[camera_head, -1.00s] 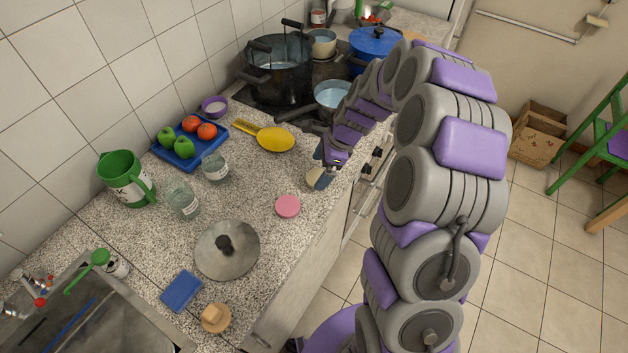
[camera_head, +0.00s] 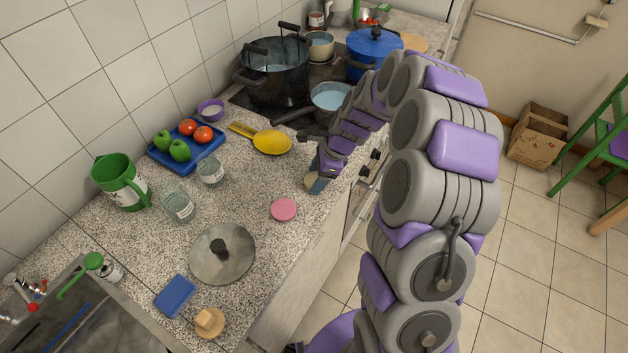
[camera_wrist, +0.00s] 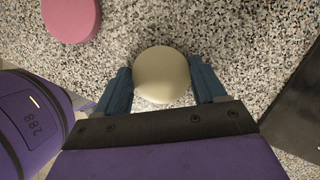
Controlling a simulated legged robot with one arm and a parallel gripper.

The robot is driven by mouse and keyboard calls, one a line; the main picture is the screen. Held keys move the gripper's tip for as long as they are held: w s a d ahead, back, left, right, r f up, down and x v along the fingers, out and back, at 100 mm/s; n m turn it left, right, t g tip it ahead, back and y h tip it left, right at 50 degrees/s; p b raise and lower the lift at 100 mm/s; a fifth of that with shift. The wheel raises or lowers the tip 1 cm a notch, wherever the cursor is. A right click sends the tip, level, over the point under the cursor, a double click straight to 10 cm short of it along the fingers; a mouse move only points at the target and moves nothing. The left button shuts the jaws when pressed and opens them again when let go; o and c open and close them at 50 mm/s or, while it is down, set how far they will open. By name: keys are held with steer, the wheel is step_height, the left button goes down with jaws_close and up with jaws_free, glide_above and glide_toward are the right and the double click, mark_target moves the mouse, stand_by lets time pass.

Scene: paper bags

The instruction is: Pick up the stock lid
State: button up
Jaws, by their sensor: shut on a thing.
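The stock lid, a round grey metal lid (camera_head: 222,255) with a black knob, lies flat on the speckled counter in the head view, apart from my gripper. My gripper (camera_head: 316,181) is low over the counter near its right edge, up and to the right of the lid. In the wrist view my gripper's blue fingers (camera_wrist: 163,88) are shut on a cream round-topped object (camera_wrist: 162,74). Its lower part is hidden. The stock lid is not seen in the wrist view.
A pink disc (camera_head: 284,209) lies between my gripper and the lid. A blue sponge (camera_head: 174,296) and wooden item (camera_head: 209,322) lie near the lid. Glasses (camera_head: 178,205), a green pitcher (camera_head: 122,183) and a blue tray (camera_head: 163,160) stand left. Pots (camera_head: 275,75) stand behind.

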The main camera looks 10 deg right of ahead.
mark_target(309, 180)
steer(key=shift+r, duration=0.1)
step_height(309, 180, up, 3)
steer(key=shift+r+p, duration=0.2)
steer(key=shift+p, duration=0.65)
steer(key=s+d+p, duration=0.1)
steer(key=s+d, duration=0.2)
steer(key=s, duration=0.1)
steer(key=s+d+r+p, duration=0.1)
steer(key=s+d, duration=0.3)
steer(key=s+d+p, duration=0.1)
steer(key=s+d, duration=0.2)
steer(key=s, duration=0.1)
steer(key=shift+s+d+r, duration=0.1)
steer(key=shift+d+r, duration=0.1)
